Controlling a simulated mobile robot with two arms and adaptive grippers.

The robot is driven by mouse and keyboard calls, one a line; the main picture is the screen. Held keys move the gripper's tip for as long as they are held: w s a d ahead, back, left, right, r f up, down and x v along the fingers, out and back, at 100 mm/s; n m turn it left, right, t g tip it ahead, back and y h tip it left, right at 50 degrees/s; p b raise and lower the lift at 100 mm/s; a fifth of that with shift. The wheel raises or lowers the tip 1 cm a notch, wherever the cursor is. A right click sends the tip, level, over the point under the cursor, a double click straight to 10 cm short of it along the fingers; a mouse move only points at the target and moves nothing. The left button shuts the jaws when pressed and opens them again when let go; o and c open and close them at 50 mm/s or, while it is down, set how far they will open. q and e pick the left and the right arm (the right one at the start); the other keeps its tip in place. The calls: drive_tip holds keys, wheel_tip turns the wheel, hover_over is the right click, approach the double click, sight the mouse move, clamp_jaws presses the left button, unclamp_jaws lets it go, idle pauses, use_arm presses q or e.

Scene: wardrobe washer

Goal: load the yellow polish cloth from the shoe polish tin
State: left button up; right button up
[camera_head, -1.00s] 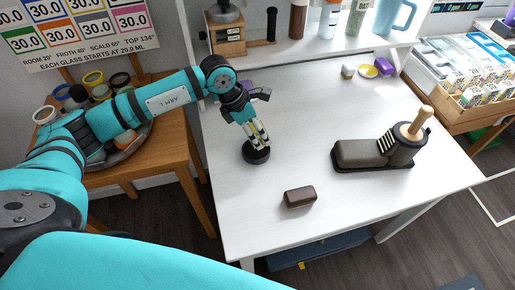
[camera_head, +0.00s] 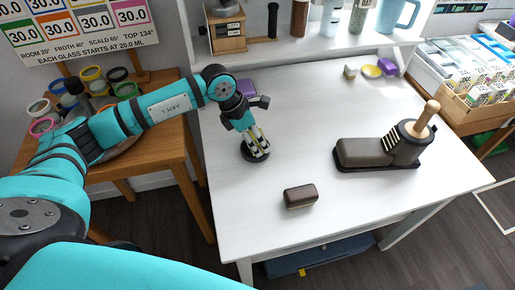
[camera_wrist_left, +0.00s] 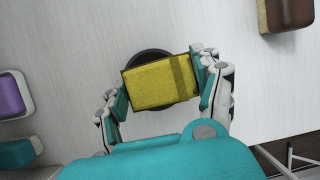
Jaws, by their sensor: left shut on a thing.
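The yellow polish cloth (camera_wrist_left: 162,84) is a flat block-like piece between the fingers of my left gripper (camera_wrist_left: 160,92). The gripper is shut on it. The round black shoe polish tin (camera_wrist_left: 146,56) shows behind the cloth in the left wrist view, mostly hidden by it. In the head view my left gripper (camera_head: 257,148) points down at the tin (camera_head: 247,156) on the white table. I cannot tell whether the cloth touches the tin. My right gripper is not in view.
A dark brush (camera_head: 301,195) lies on the white table (camera_head: 250,215) to the right of the tin. A dark shoe-shaped device with a wooden handle (camera_head: 376,152) stands further right. Purple and yellow items (camera_head: 373,70) lie at the back. The front middle is clear.

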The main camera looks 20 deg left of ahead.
use_arm(q)
drive_tip(key=shift+f+b, duration=0.55)
drive_tip(key=shift+b, duration=0.05)
idle(1.9)
drive_tip(key=shift+r+p, duration=1.95)
drive_tip(key=shift+r, duration=1.65)
